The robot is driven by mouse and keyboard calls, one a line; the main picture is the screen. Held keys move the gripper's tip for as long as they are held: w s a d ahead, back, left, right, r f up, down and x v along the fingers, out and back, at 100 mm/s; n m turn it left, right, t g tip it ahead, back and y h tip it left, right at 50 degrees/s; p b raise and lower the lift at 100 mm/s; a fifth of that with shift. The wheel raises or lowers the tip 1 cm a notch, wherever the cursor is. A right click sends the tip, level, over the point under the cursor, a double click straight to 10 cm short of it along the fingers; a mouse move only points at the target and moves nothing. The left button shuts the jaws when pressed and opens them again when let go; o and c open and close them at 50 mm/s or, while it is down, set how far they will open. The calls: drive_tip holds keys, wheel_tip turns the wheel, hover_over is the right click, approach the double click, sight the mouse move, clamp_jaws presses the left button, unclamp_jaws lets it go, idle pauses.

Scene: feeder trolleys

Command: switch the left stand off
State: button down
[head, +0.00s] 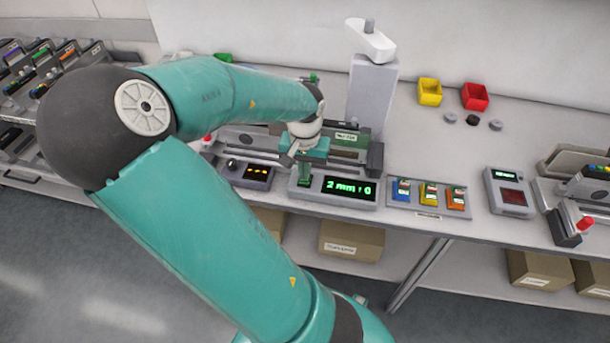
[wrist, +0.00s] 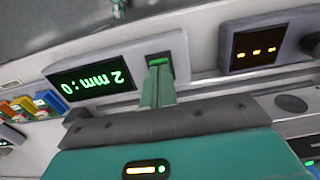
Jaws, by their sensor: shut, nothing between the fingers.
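A stand on the bench has a front panel with a lit green display (head: 347,188) reading "2 mm:0"; the display (wrist: 90,82) is upside down in the wrist view. Beside it is a green-lit switch (wrist: 156,62). My gripper (head: 304,183) is shut and empty, pointing down at this switch; its green fingertips (wrist: 159,84) partly overlap it in the wrist view. I cannot tell whether they touch. Just left in the head view is a panel with an orange dashed display (head: 258,172) and a dark knob (head: 232,164). No label marks which is the left stand.
Right of the green display lie a tray (head: 428,216) of blue, yellow and orange pieces and a small device (head: 509,192) with a red panel. A grey column (head: 371,95) stands behind. Yellow (head: 430,92) and red (head: 475,97) bins sit at the back. Cartons are below.

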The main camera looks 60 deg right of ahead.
drive_tip(key=shift+f, duration=0.35)
idle(0.3)
drive_tip(key=shift+r, duration=3.5)
